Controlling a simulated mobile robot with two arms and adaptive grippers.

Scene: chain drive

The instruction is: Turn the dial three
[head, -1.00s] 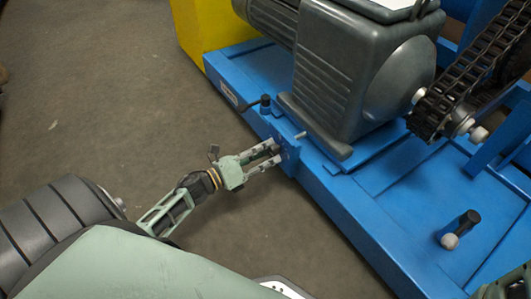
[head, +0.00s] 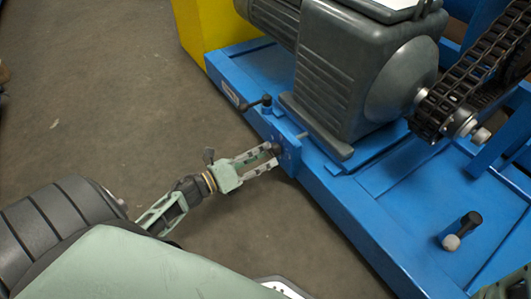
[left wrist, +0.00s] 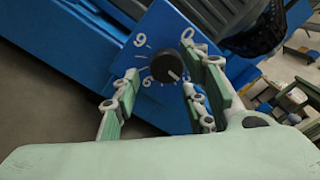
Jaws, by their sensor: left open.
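The dial (left wrist: 167,65) is a round black knob on a blue plate (left wrist: 155,28) with white numerals 9, 0 and 6 around it. A white mark on the knob points to the lower right in the left wrist view, roughly toward the 3 position; a finger partly hides that side. In the head view the dial (head: 275,148) is a small dark knob on the frame's side plate. My left gripper (head: 272,156) is open, its fingertips on either side of the knob and close to the plate. In the left wrist view the fingers (left wrist: 158,80) flank the dial; contact is unclear.
A grey motor housing (head: 345,75) stands on the blue base frame (head: 345,215) behind the plate. A black-handled lever (head: 266,100) is left of the plate. A chain (head: 455,95) runs at the right. Floor (head: 100,110) left of the frame is clear.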

